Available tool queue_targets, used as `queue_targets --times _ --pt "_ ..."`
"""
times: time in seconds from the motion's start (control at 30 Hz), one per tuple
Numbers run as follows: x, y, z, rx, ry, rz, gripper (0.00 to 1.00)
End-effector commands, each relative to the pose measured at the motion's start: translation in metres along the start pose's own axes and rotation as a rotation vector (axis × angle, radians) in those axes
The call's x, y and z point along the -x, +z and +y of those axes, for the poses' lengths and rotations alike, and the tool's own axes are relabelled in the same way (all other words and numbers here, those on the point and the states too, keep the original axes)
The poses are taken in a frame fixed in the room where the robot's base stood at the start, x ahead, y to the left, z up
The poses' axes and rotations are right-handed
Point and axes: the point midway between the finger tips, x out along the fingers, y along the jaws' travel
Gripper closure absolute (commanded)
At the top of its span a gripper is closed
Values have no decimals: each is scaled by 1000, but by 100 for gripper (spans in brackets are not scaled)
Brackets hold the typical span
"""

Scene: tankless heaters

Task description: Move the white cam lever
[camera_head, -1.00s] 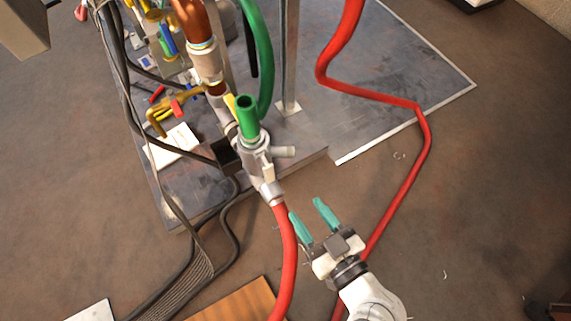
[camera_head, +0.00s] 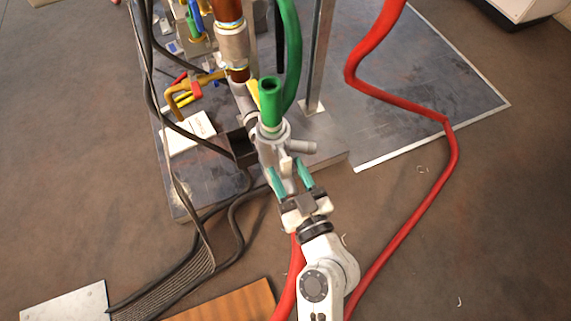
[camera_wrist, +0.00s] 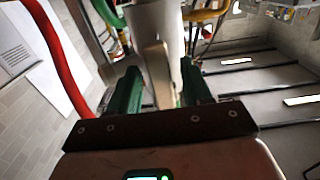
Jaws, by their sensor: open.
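The white cam lever (camera_head: 286,163) is a small pale tab at the lower part of a grey-white coupling (camera_head: 268,150) under a green fitting. In the wrist view the cam lever (camera_wrist: 158,73) shows as a narrow upright pale bar against the pale coupling (camera_wrist: 160,16). My gripper (camera_head: 287,172) has teal fingers and is open. In the wrist view my gripper (camera_wrist: 160,80) has one finger on each side of the lever. A gap shows beside the lever; contact with either finger cannot be made out.
A red hose (camera_head: 288,290) runs down from the coupling beside my arm. Another red hose (camera_head: 440,170) lies to the right. Black cables (camera_head: 215,225) lie to the left. A metal post (camera_head: 317,60) and a green hose (camera_head: 291,50) stand behind. Open floor lies at right.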

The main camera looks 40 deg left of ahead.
Motion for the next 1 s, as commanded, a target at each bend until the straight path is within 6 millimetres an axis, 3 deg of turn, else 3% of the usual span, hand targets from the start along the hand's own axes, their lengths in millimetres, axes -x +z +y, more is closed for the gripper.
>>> queue_targets --times 0.2,0.47,1.0 --pt "-15 0 0 0 -1 -1 51" --pt "-16 0 0 0 -1 -1 51" --pt "-16 0 0 0 -1 -1 100"
